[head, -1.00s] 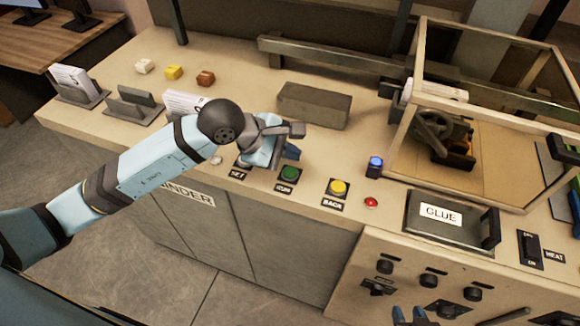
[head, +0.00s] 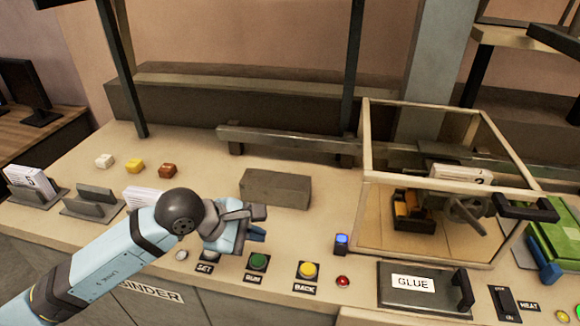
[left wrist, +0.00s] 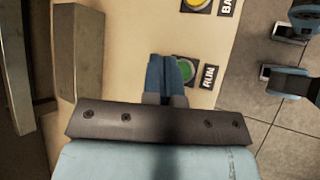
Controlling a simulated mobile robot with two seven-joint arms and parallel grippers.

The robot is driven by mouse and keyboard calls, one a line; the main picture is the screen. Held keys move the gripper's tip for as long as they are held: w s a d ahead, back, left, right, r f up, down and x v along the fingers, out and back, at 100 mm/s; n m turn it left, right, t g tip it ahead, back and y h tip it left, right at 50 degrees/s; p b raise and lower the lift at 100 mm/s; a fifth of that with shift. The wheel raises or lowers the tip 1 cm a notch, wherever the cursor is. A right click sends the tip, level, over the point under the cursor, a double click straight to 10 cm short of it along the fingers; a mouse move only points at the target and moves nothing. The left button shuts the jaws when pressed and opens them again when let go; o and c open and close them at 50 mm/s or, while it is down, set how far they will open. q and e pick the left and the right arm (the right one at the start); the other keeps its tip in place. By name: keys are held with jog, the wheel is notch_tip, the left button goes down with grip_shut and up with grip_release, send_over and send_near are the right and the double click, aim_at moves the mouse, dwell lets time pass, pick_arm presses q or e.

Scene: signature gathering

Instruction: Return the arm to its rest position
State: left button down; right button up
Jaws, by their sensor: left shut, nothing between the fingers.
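My left gripper (head: 262,234) is shut and empty, with its blue fingertips together. In the head view it hovers over the binder's worktop (head: 320,235), just behind the green RUN button (head: 258,262). In the left wrist view the closed fingertips (left wrist: 168,72) show beside the green button (left wrist: 186,72), partly covering it. My left arm reaches in from the lower left, its elbow bent low over the front edge. The right gripper does not show in the head view.
The grey block (head: 275,188) stands behind the gripper. The yellow BACK button (head: 308,270), red button (head: 343,281) and blue-lit button (head: 341,240) are to the right. The framed enclosure (head: 365,190) and GLUE lid (head: 413,300) stand farther right. Paper holders (head: 92,200) are at left.

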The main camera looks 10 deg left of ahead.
pick_arm(q)
jog(key=s+d+r+n+t+h, duration=0.1)
jog(key=s+d+r+n+h, duration=0.5)
jog(key=r+h, duration=0.25)
jog(key=w+a+r+n+t+y, duration=0.1)
jog(key=a+r+n+t, duration=0.2)
jog(key=n+t, duration=0.55)
jog(key=w+a+r+n+t+y, duration=0.15)
jog(key=a+n+t, duration=0.3)
jog(key=n, duration=0.65)
jog(key=s+a+f+n+g+y, duration=0.2)
jog(key=a+f+n+y, duration=0.5)
jog(key=n, duration=0.4)
jog(key=s+a+f+n+g+y, duration=0.15)
jog(key=a+f+n+y, duration=0.35)
jog(key=f+n+y, duration=0.5)
jog(key=s+d+f+n+g+h, duration=0.1)
jog(key=s+f+n+g+h, duration=0.1)
jog(key=s+f+n+g, duration=0.45)
jog(key=s+d+f+n+g+h, duration=0.1)
jog(key=s+f+g, duration=0.3)
jog(key=s, duration=0.5)
jog(key=w+d+f+t+h+p, duration=0.3)
jog(key=w+d+f+t+p, duration=0.2)
jog(key=d+f, duration=0.1)
jog(key=shift+w+f+m+t+h, duration=0.3)
jog(key=shift+f+m+t, duration=0.1)
jog(key=shift+f, duration=0.45)
